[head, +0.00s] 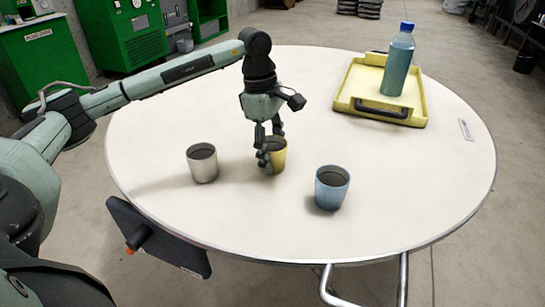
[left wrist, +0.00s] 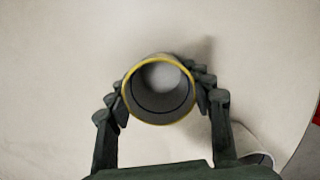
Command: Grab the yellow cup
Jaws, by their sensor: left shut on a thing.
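The yellow cup (head: 278,155) stands upright on the round white table, between a white cup and a blue cup. My left gripper (head: 268,150) comes down from above with its fingers on the cup's sides. In the left wrist view the yellow-rimmed cup (left wrist: 160,61) is seen from above, its dark inside empty. The fingers of my left gripper (left wrist: 160,100) are closed against it on both sides. The head view does not show clearly whether the cup's base touches the table. My right gripper is not in view.
The white cup (head: 202,163) stands to the left and the blue cup (head: 331,188) to the right, nearer the front. A yellow tray (head: 346,92) with a blue-capped bottle (head: 397,66) sits at the back right. The right part of the table (head: 430,180) is clear.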

